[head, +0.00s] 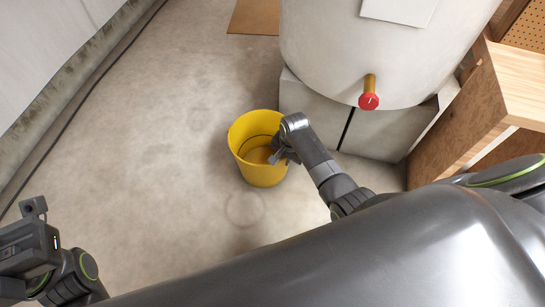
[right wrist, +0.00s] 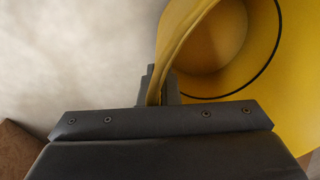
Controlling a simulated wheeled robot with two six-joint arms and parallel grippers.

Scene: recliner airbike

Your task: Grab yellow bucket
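The yellow bucket (head: 262,175) stands on the concrete floor, open side up, near the middle of the head view. My right gripper (head: 276,156) reaches over its right rim. In the right wrist view, the bucket (right wrist: 225,45) fills the upper right, and its rim runs down between the two fingers of the right gripper (right wrist: 158,88). The fingers are close together on either side of the rim wall, with the fingertips partly hidden. My left gripper (head: 34,207) is at the lower left of the head view, away from the bucket; its finger opening is unclear.
A large white tank (head: 330,55) with a red-capped tap (head: 369,95) stands on grey blocks (head: 375,130) just behind and right of the bucket. A wooden bench (head: 470,115) is at the right. The floor (head: 150,150) left of the bucket is clear up to a dark cable.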

